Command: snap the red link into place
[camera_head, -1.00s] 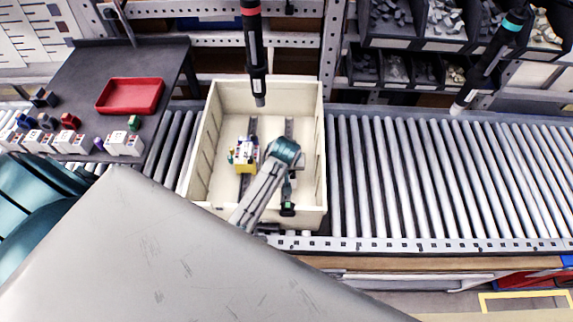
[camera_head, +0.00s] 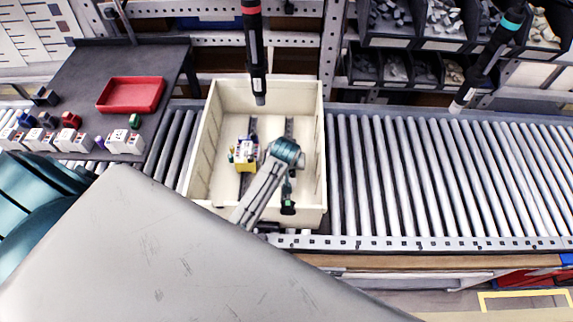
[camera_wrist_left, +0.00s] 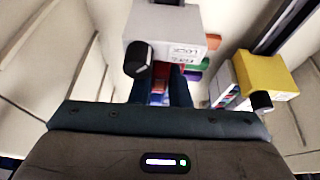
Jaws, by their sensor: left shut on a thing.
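My left gripper (camera_wrist_left: 165,88) reaches down into the cream bin (camera_head: 315,150), over the right-hand rail; in the head view its wrist hides the fingertips. In the wrist view its two dark fingers are close together on a small part that I cannot make out clearly. Some red and white shows between the fingers, but I cannot tell whether it is the red link. A pale grey block marked "LOCK" (camera_wrist_left: 178,35) with a black knob is just beyond the fingers. Orange, green and red pieces show beside it. My right gripper is not in view.
A yellow module (camera_head: 245,166) with coloured parts stands left of my gripper, and shows in the wrist view (camera_wrist_left: 265,77). A screwdriver (camera_head: 256,60) hangs over the bin's back. A red tray (camera_head: 130,95) lies on the left table. The right rollers (camera_head: 430,180) are clear.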

